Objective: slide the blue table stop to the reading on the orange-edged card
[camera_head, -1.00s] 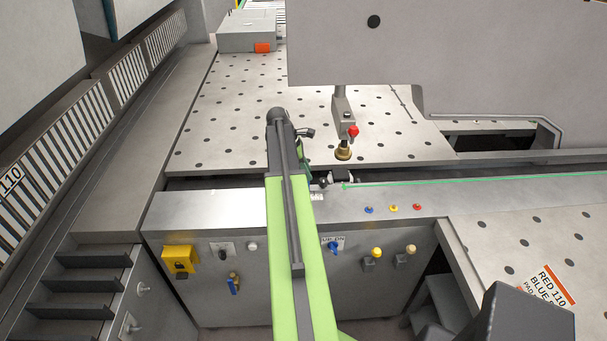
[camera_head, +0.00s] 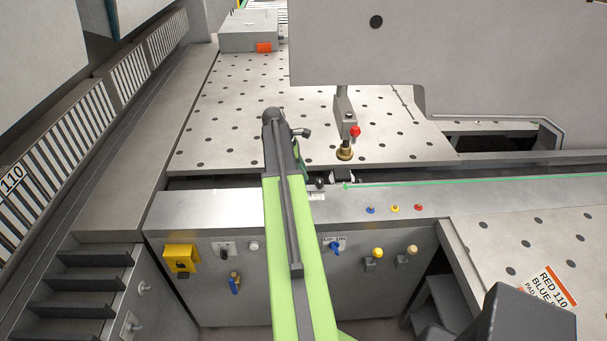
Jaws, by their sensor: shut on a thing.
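My green and dark grey arm reaches up the middle of the picture. The dark end with my gripper (camera_head: 284,145) is over the front edge of the holed table (camera_head: 225,115). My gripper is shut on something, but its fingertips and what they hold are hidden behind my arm. I cannot make out the blue table stop. The orange-edged card (camera_head: 551,289) lies at the lower right. It reads "RED 110" and "BLUE", with the blue number cut off by a dark block in front.
A clamp with a red knob (camera_head: 354,131) and brass foot (camera_head: 344,154) stands right of my gripper. A large grey panel (camera_head: 440,45) overhangs the table. The front ledge (camera_head: 440,200) carries blue, yellow and red buttons.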

